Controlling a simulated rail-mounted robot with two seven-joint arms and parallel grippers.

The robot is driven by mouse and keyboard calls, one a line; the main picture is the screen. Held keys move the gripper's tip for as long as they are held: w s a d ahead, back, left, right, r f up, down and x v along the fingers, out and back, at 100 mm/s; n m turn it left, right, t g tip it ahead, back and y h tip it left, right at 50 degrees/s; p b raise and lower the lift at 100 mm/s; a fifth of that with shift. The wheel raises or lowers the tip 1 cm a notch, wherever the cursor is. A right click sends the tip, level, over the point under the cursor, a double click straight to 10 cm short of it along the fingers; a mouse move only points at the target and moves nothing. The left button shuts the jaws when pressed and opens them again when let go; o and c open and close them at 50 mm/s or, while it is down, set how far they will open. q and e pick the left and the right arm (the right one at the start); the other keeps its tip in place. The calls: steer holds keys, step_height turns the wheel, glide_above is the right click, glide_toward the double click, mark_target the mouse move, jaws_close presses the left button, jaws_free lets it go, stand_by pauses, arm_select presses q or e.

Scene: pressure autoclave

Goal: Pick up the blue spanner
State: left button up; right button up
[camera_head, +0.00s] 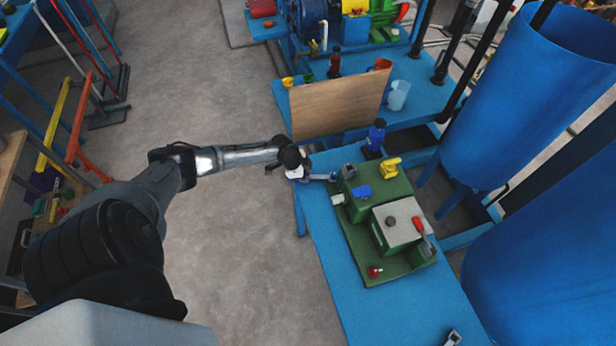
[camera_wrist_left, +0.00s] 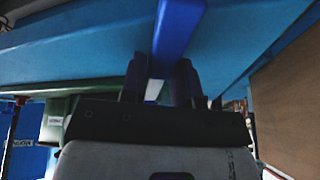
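My left gripper (camera_head: 298,172) is at the left edge of the blue table, small and dark in the head view. In the left wrist view, a long dark-blue bar (camera_wrist_left: 181,28), which looks like the blue spanner, runs from the top edge down to my left gripper (camera_wrist_left: 160,75). The bar lies between the two dark fingers with little or no gap. I cannot tell whether they press on it. In the head view, a thin grey-blue piece (camera_head: 322,177) shows beside the gripper, pointing toward the green machine; the rest is unclear. My right gripper is not clearly seen.
The green machine (camera_head: 352,245) stands on the blue table (camera_head: 375,310), with a grey box, red knob and yellow part. A brown board (camera_head: 338,105) stands behind the gripper. Blue tanks (camera_head: 540,95) stand at the right. Grey floor (camera_head: 250,260) is clear left of the table.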

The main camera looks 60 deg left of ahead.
arm_select(q)
steer(key=c, duration=0.4)
jaws_close()
steer(key=shift+r, duration=0.1)
step_height(320, 180, up, 18)
steer(key=p, duration=0.3)
steer(key=shift+p, duration=0.4)
